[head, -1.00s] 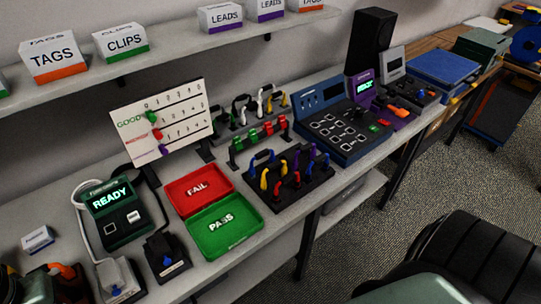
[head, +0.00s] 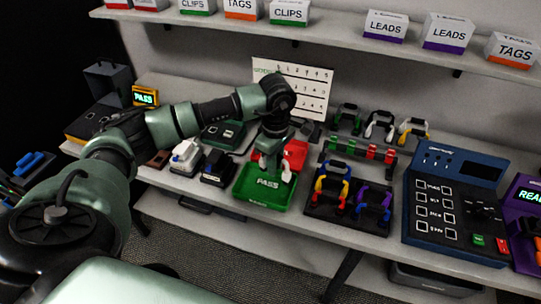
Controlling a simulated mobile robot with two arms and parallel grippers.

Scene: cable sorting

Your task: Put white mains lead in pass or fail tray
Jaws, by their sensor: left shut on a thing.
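My left arm comes in from the left, and my left gripper (head: 284,164) hangs over the trays. It is shut on a small white piece (head: 287,175), which looks like part of the white mains lead. The rest of the lead is hard to make out behind my arm. The green PASS tray (head: 251,198) lies just below the gripper. The red FAIL tray (head: 298,152) lies right behind it, partly hidden by my gripper. I cannot tell whether the white piece touches the green tray. My right gripper is not in view.
A dark green tester (head: 222,134) stands behind my arm, with a white block (head: 186,157) and a black block (head: 217,168) in front. A rack of coloured leads (head: 345,208) stands close right of the green tray. A blue control panel (head: 455,210) is further right.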

